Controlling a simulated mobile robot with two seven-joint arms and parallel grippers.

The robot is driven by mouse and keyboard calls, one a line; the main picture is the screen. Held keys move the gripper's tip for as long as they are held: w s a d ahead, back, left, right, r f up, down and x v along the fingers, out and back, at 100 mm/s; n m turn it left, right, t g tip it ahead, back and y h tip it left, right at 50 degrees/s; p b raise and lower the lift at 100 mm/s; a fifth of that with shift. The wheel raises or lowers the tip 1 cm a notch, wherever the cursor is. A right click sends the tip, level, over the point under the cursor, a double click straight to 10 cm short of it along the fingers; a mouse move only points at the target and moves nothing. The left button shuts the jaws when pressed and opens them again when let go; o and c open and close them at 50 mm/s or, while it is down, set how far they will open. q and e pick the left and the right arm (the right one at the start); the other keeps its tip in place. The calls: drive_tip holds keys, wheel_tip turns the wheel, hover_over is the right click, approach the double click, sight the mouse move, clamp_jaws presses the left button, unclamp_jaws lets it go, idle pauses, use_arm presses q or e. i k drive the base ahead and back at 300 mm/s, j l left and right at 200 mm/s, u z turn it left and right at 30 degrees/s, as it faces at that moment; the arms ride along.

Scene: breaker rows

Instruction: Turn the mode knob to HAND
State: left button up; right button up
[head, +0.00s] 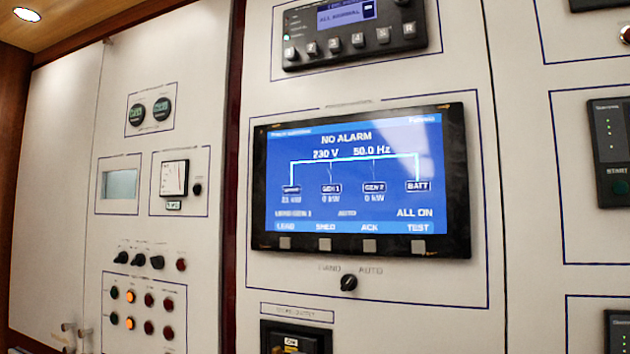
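The mode knob (349,283) is a small black rotary knob on the cream panel below the large screen. Above it are two labels, HAND on the left and AUTO on the right. A small light mark shows on the knob, but it is too small to tell surely which label it points at. Neither of my grippers is in the head view, and nothing touches the knob.
The screen (360,180) reads NO ALARM and has several grey buttons along its lower edge. A black breaker (296,338) sits below the knob. Several other black knobs (139,259) and lit buttons are on the left panel. The space around the mode knob is clear.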

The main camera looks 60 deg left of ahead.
sight(348, 282)
drive_tip(key=u, duration=1.65)
